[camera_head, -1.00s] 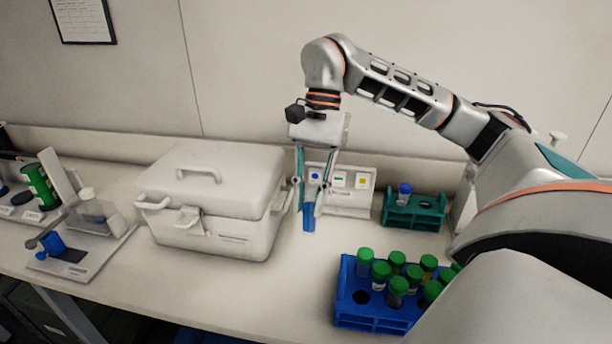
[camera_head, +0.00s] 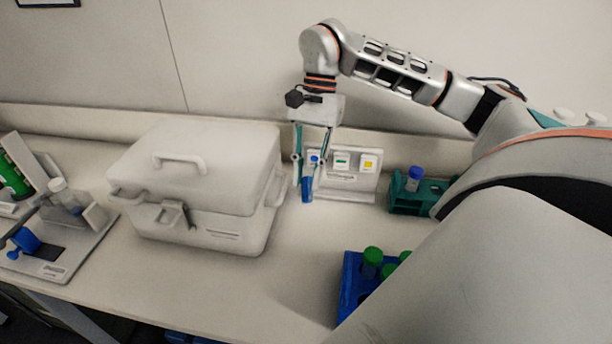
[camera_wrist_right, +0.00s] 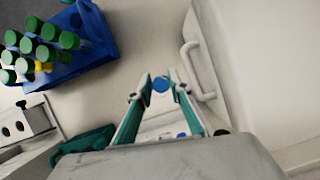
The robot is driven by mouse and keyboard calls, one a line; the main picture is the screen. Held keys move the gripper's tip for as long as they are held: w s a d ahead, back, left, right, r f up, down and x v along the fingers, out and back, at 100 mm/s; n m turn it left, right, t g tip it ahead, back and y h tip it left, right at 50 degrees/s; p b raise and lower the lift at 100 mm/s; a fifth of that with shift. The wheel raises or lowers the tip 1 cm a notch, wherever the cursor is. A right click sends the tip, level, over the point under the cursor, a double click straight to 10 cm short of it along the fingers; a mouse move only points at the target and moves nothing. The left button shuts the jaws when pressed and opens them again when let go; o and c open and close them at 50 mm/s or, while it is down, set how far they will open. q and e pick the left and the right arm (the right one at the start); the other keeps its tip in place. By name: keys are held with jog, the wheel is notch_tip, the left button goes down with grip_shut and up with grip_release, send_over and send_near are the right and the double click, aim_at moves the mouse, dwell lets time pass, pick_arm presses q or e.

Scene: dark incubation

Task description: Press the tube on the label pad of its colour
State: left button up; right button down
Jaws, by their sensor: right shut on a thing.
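My right gripper (camera_head: 312,158) is shut on a blue tube (camera_head: 307,190), which hangs below the fingers, slightly tilted. In the right wrist view, the tube's round blue end (camera_wrist_right: 160,85) shows between the two fingertips. Just behind it stands a white label stand (camera_head: 350,185) with a blue label pad (camera_head: 314,157), a green label pad (camera_head: 342,162) and a yellow label pad (camera_head: 369,164) in a row. The gripper and tube overlap the blue pad and partly hide it. I cannot tell whether the tube touches it. My left gripper is not in view.
A white lidded box (camera_head: 200,190) stands close left of the gripper. A teal rack (camera_head: 433,195) with a blue-capped tube (camera_head: 413,180) is to the right. A blue rack (camera_head: 350,290) with green-capped tubes is in front, partly hidden by my arm. The middle bench is clear.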

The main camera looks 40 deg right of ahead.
aim_at(313, 153)
jog(key=w+d, duration=0.2)
jog(key=d, duration=0.1)
jog(key=w+d, duration=0.3)
jog(key=shift+d, duration=0.1)
jog(key=shift+w+d, duration=0.25)
jog(key=shift+d, duration=0.05)
jog(key=shift+w+d, duration=0.2)
jog(key=shift+d, duration=0.05)
dwell(0.7)
jog(key=shift+w+d, duration=0.15)
dwell(0.6)
jog(key=shift+s+a, duration=0.8)
jog(key=shift+a, duration=0.1)
jog(key=shift+s+a, duration=0.75)
jog(key=shift+a, duration=0.2)
jog(key=shift+s+a, duration=0.7)
jog(key=shift+a, duration=0.2)
